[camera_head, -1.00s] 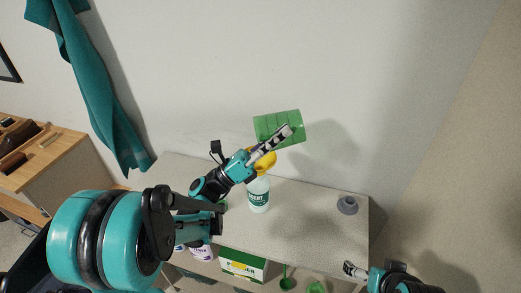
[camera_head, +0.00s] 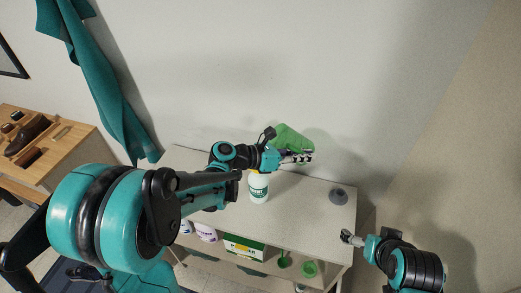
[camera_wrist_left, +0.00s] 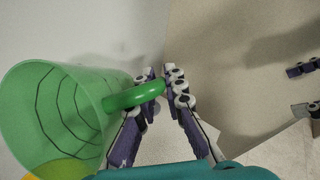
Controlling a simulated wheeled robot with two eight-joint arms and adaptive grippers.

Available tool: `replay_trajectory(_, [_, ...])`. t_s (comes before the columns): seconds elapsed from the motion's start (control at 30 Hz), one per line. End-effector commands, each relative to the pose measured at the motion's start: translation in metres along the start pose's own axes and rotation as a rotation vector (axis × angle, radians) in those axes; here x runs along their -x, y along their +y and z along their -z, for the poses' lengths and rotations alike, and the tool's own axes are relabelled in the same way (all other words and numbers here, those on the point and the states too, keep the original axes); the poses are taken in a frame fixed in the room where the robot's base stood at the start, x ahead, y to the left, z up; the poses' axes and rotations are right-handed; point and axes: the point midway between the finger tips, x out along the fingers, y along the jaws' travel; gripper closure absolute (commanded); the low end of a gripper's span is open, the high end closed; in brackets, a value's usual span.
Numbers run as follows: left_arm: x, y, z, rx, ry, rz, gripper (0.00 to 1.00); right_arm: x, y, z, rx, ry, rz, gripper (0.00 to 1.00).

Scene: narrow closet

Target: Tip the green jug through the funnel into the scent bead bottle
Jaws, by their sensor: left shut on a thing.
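The green jug (camera_head: 290,137) is held tilted above the bottle, partly hidden by my arm in the head view. In the left wrist view the jug (camera_wrist_left: 40,105) shows its wide mouth and ringed inner wall; I see no beads in it. My left gripper (camera_head: 308,156) is shut on the jug's handle (camera_wrist_left: 135,95). The white scent bead bottle (camera_head: 259,190) stands upright on the shelf top below. A yellow edge of the funnel (camera_wrist_left: 60,169) shows under the jug in the left wrist view. My right gripper (camera_head: 346,237) is apart, near the shelf's front right corner.
The pale shelf top (camera_head: 305,205) is clear between the bottle and a small grey object (camera_head: 338,194) at the right. A green-and-white box (camera_head: 243,247) and green items (camera_head: 308,269) sit lower down. The wall is close behind. A wooden cabinet (camera_head: 55,150) stands left.

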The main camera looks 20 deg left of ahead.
Motion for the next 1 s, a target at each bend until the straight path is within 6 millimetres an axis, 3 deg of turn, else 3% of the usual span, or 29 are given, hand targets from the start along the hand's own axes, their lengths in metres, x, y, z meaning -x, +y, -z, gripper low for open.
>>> replay_trajectory(0.13, [-0.004,-0.005,-0.007,-0.026,0.128,-0.049,1.00,0.023,0.000,0.016,0.000,0.000,0.000,0.00])
replay_trajectory(0.67, [-0.058,0.007,0.054,-0.113,0.534,-0.216,1.00,0.017,0.000,0.012,0.000,0.000,0.000,0.00])
replay_trajectory(1.0, [-0.076,0.009,0.068,-0.163,0.767,-0.316,1.00,0.020,0.000,0.014,0.000,0.000,0.000,0.00])
